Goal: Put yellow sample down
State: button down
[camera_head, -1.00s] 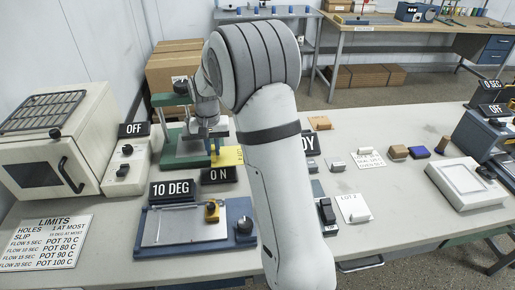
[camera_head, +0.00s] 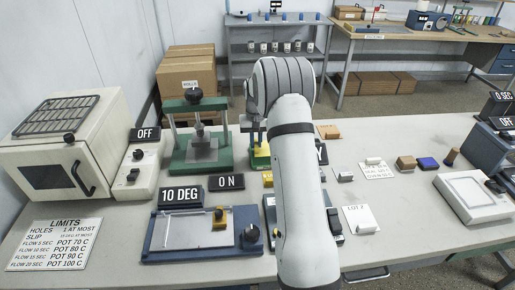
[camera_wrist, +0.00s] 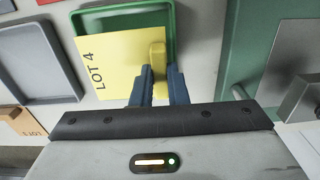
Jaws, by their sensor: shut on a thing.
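The yellow sample (camera_wrist: 112,52) is a flat sheet marked LOT 4 with a raised yellow grip tab. In the wrist view my gripper (camera_wrist: 158,72) has its blue fingers shut on that tab. The sheet lies over a green tray (camera_wrist: 88,22), covering much of its inside and overhanging its left and lower edges. I cannot tell whether the sheet touches the tray. In the head view my gripper (camera_head: 256,138) is just right of the green press, and my arm hides most of the sample and tray.
The green press (camera_head: 199,150) stands left of my gripper. In the wrist view a grey tray (camera_wrist: 40,58) lies left of the green one, with an orange block (camera_wrist: 22,120) nearby.

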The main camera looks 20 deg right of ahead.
jog(key=shift+f, duration=1.95)
jog(key=c, duration=1.4)
grip_release()
jog(key=shift+c, duration=0.2)
jog(key=shift+r, duration=0.1)
